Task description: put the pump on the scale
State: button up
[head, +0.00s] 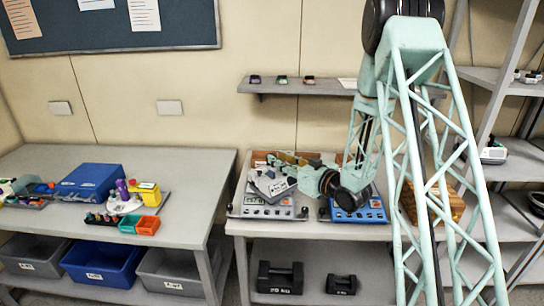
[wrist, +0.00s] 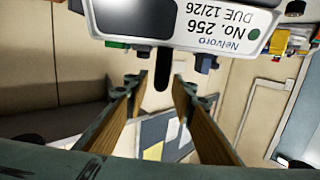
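The pump, a pale grey box with a dark screen and a label reading "Nelvoro No. 256", shows in the head view (head: 271,186) and upside down at the top of the wrist view (wrist: 185,22). It looks tilted, over a grey panel device with a display and knobs (head: 262,210); I cannot tell if they touch. My gripper (head: 280,158) is just above the pump. In the wrist view its fingers (wrist: 160,82) are apart, with a dark upright part of the pump between their tips; contact is not clear. I cannot tell for sure which device is the scale.
A blue panel device (head: 358,209) stands to the right on the same bench. Black weights (head: 280,278) lie on its lower shelf. A wall shelf (head: 300,88) is behind. The left table (head: 185,200) holds a blue box (head: 90,181) and small coloured bins (head: 140,224).

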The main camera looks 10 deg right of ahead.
jog(key=shift+v, duration=2.05)
jog(key=shift+r, duration=0.2)
